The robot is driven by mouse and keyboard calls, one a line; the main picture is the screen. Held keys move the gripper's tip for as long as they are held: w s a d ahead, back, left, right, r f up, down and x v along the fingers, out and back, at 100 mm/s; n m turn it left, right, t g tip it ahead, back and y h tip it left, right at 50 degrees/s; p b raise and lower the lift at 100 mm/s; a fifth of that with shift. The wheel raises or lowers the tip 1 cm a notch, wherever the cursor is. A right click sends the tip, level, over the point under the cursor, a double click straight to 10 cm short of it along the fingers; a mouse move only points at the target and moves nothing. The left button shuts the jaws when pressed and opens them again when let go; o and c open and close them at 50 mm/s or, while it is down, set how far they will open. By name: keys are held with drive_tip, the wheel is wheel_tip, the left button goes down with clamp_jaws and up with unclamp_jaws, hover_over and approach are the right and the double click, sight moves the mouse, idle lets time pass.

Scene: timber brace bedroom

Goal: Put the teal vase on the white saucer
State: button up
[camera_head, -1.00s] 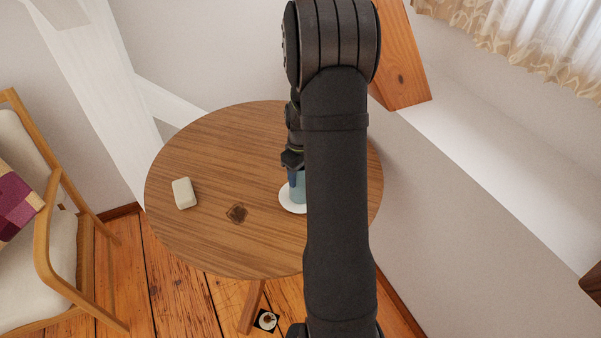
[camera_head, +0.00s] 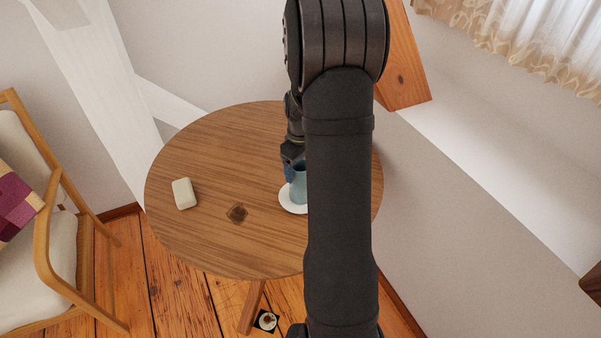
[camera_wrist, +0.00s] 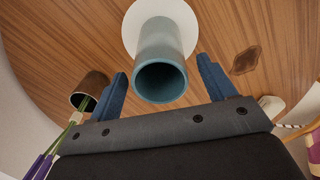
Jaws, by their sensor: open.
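The teal vase (camera_head: 299,186) stands upright on the white saucer (camera_head: 288,204), partly hidden in the head view behind my arm. In the wrist view the vase (camera_wrist: 160,45) shows its open rim towards me, with the saucer (camera_wrist: 130,28) round its base. My gripper (camera_wrist: 162,68) is open, with one blue finger on each side of the vase's rim and a visible gap on both sides. In the head view my gripper (camera_head: 289,170) is at the vase's upper left, and its far finger is hidden.
A white block (camera_head: 184,193) lies at the left of the round wooden table (camera_head: 215,160), near a dark mark (camera_head: 237,213). A brown pot with green stems (camera_wrist: 92,84) stands left in the wrist view. A chair (camera_head: 60,240) is beside the table.

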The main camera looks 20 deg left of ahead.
wheel_tip(320, 180, up, 9)
idle(0.3)
drive_tip(key=shift+f, duration=0.1)
wheel_tip(320, 180, down, 12)
drive_tip(key=shift+f, duration=0.25)
drive_tip(key=shift+r, duration=2)
